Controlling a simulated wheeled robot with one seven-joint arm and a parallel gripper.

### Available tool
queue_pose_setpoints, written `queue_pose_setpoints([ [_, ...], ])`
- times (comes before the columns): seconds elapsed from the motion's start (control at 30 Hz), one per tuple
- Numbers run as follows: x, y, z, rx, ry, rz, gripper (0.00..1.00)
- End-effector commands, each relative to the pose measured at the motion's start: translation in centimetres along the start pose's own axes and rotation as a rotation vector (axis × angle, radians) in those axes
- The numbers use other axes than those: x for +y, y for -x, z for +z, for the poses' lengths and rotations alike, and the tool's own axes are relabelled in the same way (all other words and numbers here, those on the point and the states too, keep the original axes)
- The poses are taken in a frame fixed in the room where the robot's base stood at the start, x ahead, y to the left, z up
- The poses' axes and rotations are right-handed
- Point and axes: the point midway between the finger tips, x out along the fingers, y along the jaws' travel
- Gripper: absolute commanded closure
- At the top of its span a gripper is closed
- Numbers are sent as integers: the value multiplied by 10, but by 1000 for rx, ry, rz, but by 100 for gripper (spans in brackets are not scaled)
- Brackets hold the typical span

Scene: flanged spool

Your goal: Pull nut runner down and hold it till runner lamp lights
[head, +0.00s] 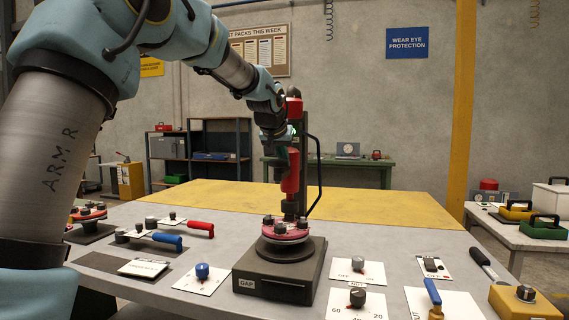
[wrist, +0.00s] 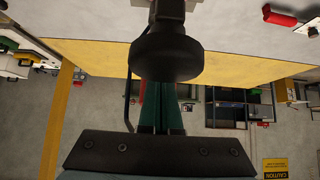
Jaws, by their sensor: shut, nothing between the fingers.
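The nut runner (head: 290,172) is a red upright body on a dark post, with another red part above it. Its dark lower end is close over a red flanged disc with several dark nuts (head: 285,231), which sits on a dark round base; I cannot tell if they touch. My gripper (head: 279,168) is shut, beside the runner's upper left. In the wrist view my green fingers (wrist: 160,105) point at a dark round flanged part (wrist: 165,58), seemingly upside down; contact is unclear. A small green glow (head: 293,130) shows near my wrist; I cannot tell whether it is the runner lamp.
A red lever (head: 201,226) and a blue lever (head: 167,239) lie left of the stand. A blue knob (head: 202,271) and black dial knobs (head: 358,297) are in front. The yellow mat (head: 380,207) behind is clear.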

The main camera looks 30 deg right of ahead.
Motion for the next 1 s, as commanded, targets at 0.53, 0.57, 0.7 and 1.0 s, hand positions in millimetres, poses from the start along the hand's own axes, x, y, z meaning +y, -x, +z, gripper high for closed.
queue_pose_setpoints([
  [0.53,-1,97,-6,7,0,-1,100],
  [0.57,-1,100,-6,7,0,-1,100],
  [0.7,-1,105,-6,7,1,0,100],
  [1.0,-1,106,-6,7,1,-1,100],
])
